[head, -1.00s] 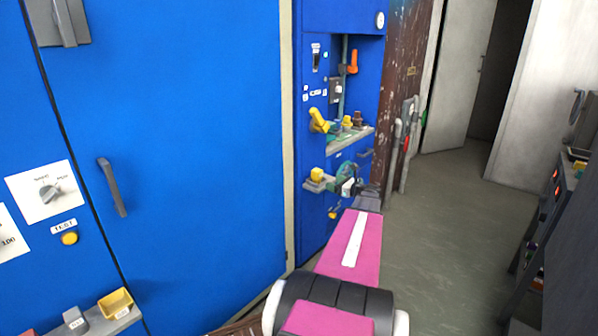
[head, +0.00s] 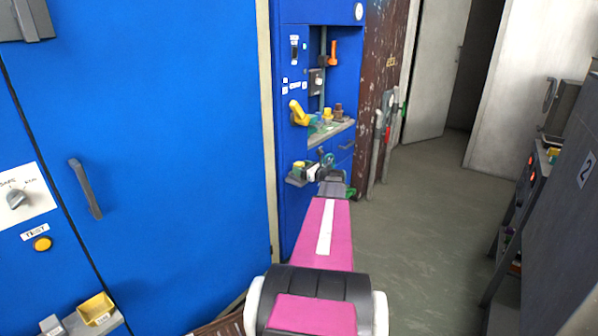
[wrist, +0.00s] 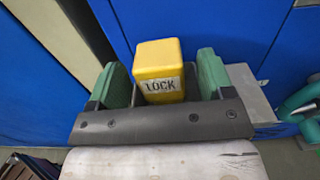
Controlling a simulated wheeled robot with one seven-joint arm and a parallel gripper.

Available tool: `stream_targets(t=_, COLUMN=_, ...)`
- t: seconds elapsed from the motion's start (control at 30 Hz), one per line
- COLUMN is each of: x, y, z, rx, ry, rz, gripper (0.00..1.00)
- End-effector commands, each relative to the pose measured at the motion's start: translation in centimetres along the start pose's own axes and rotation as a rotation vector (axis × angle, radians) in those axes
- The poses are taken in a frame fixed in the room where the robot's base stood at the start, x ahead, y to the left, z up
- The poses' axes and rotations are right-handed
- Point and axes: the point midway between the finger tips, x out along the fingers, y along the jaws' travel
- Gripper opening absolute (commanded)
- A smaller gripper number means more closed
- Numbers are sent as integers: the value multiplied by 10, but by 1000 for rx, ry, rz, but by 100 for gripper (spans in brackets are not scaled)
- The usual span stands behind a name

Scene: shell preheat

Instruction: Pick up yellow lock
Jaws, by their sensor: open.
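The yellow lock (wrist: 158,72) is a boxy block with a LOCK label, near the middle of the wrist view. My gripper (wrist: 162,60) is open, with one green finger on each side of the lock.
A grey ledge (wrist: 248,92) lies to the right of the fingers, with teal pipework (wrist: 303,100) beyond. The blue cabinet (head: 170,150) stands left. Above is a shelf (head: 335,131) with small items and a yellow handle (head: 298,113). Open floor (head: 430,230) lies to the right.

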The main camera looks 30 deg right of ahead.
Motion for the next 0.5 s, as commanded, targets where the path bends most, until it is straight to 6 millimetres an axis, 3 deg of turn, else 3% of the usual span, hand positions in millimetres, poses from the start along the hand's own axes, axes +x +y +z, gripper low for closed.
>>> stream_targets(t=0.13, x=17, y=-1, z=0, rx=0, ry=0, rz=1, gripper=74)
stream_targets(t=0.37, x=17, y=0, z=0, rx=0, ry=0, rz=0, gripper=71)
stream_targets(t=0.5, x=17, y=0, z=0, rx=0, ry=0, rz=0, gripper=26)
